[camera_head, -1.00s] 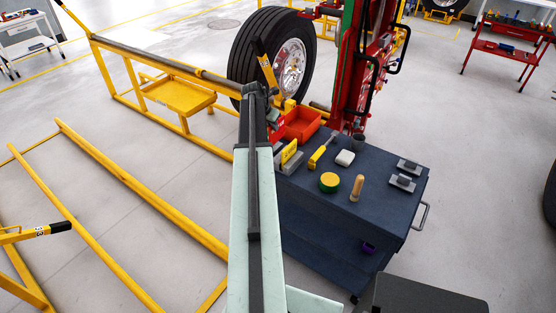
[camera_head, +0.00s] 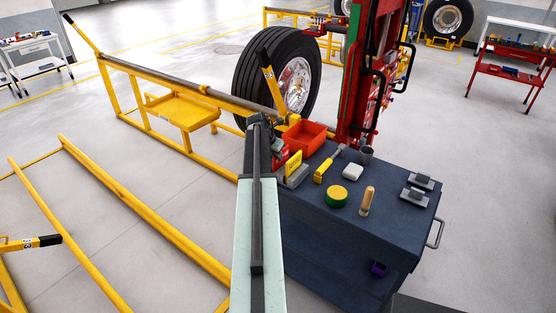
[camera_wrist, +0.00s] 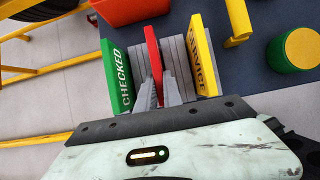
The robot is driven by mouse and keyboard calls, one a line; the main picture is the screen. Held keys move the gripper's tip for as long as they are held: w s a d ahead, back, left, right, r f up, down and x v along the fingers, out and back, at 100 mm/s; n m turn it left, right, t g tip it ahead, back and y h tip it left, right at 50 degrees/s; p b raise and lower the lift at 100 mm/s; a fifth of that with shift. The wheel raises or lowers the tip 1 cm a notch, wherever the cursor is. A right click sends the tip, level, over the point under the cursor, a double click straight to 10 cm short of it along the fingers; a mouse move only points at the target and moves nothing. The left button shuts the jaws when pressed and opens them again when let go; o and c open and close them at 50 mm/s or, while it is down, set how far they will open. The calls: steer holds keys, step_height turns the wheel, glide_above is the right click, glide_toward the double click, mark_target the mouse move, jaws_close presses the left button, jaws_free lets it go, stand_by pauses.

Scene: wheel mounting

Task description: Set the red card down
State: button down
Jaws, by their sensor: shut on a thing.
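The red card (camera_wrist: 153,50) is between my gripper's fingers (camera_wrist: 160,88) in the wrist view, seen nearly edge-on. It is over a grey slotted holder (camera_wrist: 177,50), between the green card (camera_wrist: 117,76) marked CHECKED and the yellow card (camera_wrist: 203,54). I cannot tell whether its lower edge is in a slot or just above. My gripper is shut on it. In the head view the holder (camera_head: 298,177) and yellow card (camera_head: 293,163) show at the left edge of the dark cart top; my arm hides most of the gripper.
The dark blue cart (camera_head: 390,222) also carries a red bin (camera_head: 305,137), a yellow-handled tool (camera_head: 321,172), a green-and-yellow round item (camera_head: 337,196) and a wooden-handled tool (camera_head: 367,202). A yellow frame and large tyre (camera_head: 262,75) stand behind. Open floor lies to the right.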

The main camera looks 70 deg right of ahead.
steer(key=c, duration=1.5)
jaws_free()
steer(key=shift+a+r+p, duration=0.1)
steer(key=shift+r+p, duration=0.2)
steer(key=shift+r, duration=0.05)
steer(key=p+v, duration=1)
steer(key=v, duration=0.1)
steer(key=shift+r, duration=0.2)
steer(key=shift+a, duration=0.15)
